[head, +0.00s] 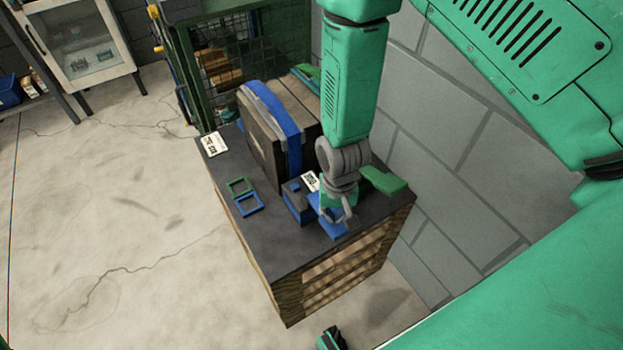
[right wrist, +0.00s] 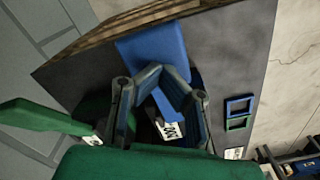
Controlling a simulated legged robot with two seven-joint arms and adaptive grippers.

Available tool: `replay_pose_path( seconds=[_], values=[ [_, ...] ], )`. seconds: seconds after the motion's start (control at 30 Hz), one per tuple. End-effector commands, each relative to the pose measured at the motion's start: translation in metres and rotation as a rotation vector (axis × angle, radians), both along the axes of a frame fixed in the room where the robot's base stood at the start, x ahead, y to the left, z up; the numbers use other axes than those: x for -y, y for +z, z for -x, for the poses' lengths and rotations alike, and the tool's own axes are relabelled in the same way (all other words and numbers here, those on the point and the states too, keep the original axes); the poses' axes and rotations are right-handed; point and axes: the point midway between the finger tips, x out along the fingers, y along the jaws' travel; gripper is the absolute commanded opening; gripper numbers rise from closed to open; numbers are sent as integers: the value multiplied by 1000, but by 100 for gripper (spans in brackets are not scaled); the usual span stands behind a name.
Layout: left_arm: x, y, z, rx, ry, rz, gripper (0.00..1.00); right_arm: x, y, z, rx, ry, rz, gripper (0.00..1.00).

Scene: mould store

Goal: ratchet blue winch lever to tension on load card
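The blue winch (head: 297,207) sits on the dark tabletop in the head view. Its wide, flat blue lever (head: 328,226) points toward the table's near edge; the lever also shows in the right wrist view (right wrist: 155,45). My right gripper (head: 338,212) reaches down over the lever. In the right wrist view its fingers (right wrist: 160,72) angle inward and their tips come together at the lever; how deep the hold is stays hidden. A white printed load card (head: 311,181) lies by the winch and shows partly behind the fingers (right wrist: 168,130).
A green lever (head: 384,181) sticks out right of my right gripper. A strapped crate (head: 268,130) stands behind the winch. A blue frame (head: 249,205), a green frame (head: 239,186) and another card (head: 215,144) lie on the tabletop (head: 275,248). A block wall (head: 450,170) stands close right.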

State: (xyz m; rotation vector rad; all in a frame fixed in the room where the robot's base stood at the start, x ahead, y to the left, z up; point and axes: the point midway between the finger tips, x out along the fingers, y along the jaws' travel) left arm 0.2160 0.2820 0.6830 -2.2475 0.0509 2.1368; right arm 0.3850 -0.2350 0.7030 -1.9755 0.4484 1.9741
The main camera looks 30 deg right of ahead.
Motion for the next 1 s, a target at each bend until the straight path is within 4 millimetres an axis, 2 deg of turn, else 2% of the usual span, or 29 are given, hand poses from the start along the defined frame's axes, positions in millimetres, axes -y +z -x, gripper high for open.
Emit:
replay_pose_path(
  seconds=[0.1,0.5,1.0],
  values=[
    [0,17,0,0,0,0,0,0,17,-1,3,0,0,0],
    [0,53,0,0,0,0,0,0,57,2,-1,0,0,0],
    [0,54,0,0,0,0,0,0,58,1,-1,0,0,0]
  ],
)
